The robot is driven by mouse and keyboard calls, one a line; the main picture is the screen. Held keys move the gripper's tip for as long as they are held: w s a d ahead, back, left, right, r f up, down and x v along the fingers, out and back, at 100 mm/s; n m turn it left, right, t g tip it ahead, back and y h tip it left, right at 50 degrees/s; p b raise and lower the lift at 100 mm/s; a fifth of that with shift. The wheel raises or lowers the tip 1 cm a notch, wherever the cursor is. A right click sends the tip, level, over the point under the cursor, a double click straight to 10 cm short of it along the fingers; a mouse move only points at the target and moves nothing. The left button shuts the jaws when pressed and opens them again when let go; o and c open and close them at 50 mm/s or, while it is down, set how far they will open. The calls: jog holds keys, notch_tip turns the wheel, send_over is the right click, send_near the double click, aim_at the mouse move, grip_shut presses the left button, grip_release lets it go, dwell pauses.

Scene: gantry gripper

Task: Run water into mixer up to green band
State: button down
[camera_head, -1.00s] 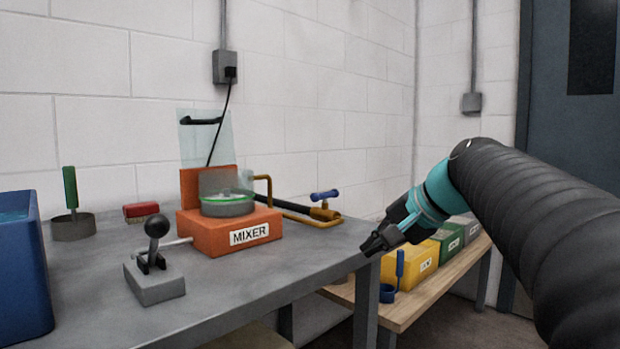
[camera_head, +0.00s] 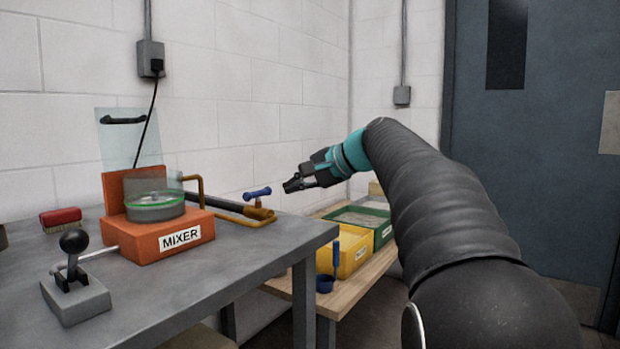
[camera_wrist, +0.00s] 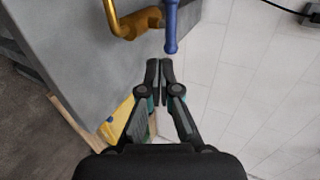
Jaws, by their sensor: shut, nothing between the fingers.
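The orange mixer (camera_head: 152,243) stands on the grey table. Its clear bowl (camera_head: 155,206) has a green band near the rim, and its clear lid (camera_head: 128,140) is raised. A brass spout pipe (camera_head: 202,186) runs from beside the bowl to a valve with a blue handle (camera_head: 258,193) near the table's right end. My gripper (camera_head: 291,186) is shut and empty, just right of the blue handle in the head view. In the wrist view the blue handle (camera_wrist: 171,28) lies just ahead of my shut fingertips (camera_wrist: 159,66), apart from them. I cannot make out any water running.
A lever on a grey block (camera_head: 76,283) stands at the table's front left, and a red brush (camera_head: 61,218) lies behind it. Yellow (camera_head: 342,257) and green (camera_head: 384,228) bins and a blue scoop (camera_head: 325,283) sit on the lower wooden bench.

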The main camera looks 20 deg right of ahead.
aim_at(268, 193)
jog(key=shift+r+x, duration=0.2)
jog(key=shift+x, duration=1.1)
jog(key=shift+r+x, duration=0.25)
jog(key=shift+x, duration=1.1)
